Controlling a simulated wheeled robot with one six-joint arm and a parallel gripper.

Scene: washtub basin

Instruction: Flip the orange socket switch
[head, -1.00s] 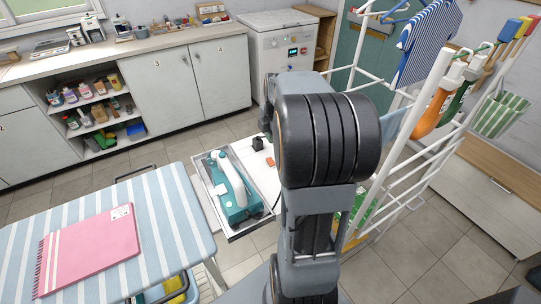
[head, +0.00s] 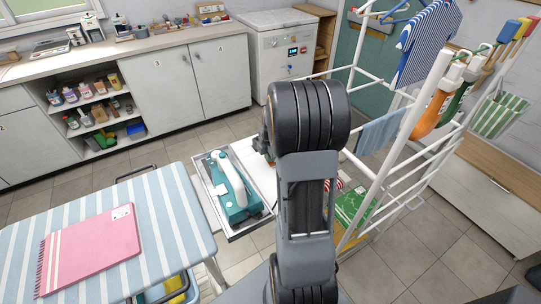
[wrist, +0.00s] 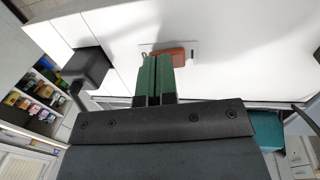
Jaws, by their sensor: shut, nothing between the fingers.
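The orange socket switch (wrist: 180,54) sits on a pale plate on a white surface in the wrist view. Its left part is hidden behind my fingertips. My gripper (wrist: 153,62), with green fingers, is shut and empty, its tips at the lower left of the switch; I cannot tell whether they touch it. In the head view my arm covers most of the socket area, and the switch is not clear there.
A black plug (wrist: 86,67) with a cable stands left of the switch. In the head view, a teal iron (head: 234,195) lies in a metal tray (head: 206,203). A striped ironing board (head: 165,230) is at left, a white drying rack (head: 408,165) at right.

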